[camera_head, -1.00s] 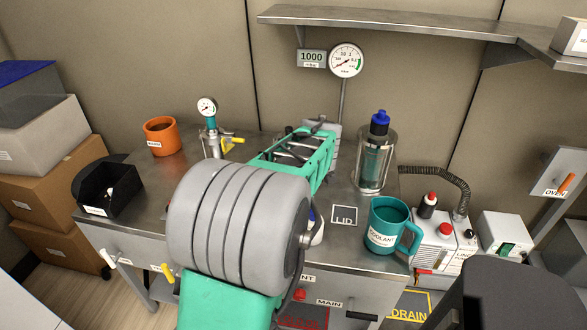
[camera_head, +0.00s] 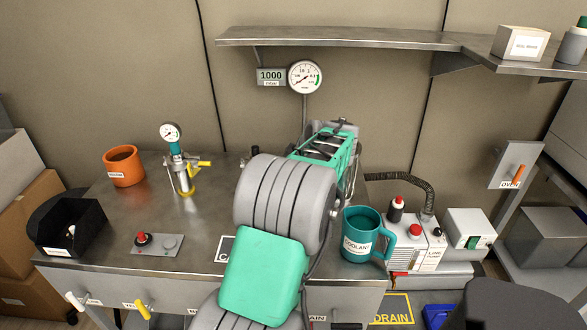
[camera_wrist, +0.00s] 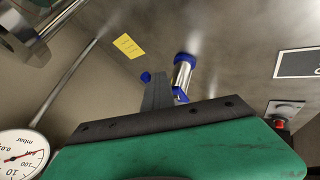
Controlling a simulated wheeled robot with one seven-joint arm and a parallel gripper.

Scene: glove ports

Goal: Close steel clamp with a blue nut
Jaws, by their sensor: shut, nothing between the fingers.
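In the wrist view, an upright-looking steel tube (camera_wrist: 183,73) with blue rings at both ends lies just beyond my gripper (camera_wrist: 159,78). A small blue knob (camera_wrist: 146,77), which looks like the clamp's blue nut, shows at the left edge of my grey fingers. The clamp itself is mostly hidden behind the fingers, and I cannot tell whether it is open or whether they touch it. My gripper is shut and empty. In the head view, my arm covers this spot, and the fingertips are hidden.
A gauge stand (camera_head: 180,170) with a yellow-handled clamp stands left on the bench. An orange mug (camera_head: 123,166) and black bin (camera_head: 65,228) are further left. The teal coolant mug (camera_head: 362,236) is close right of my arm. A dial gauge (camera_head: 305,77) rises behind.

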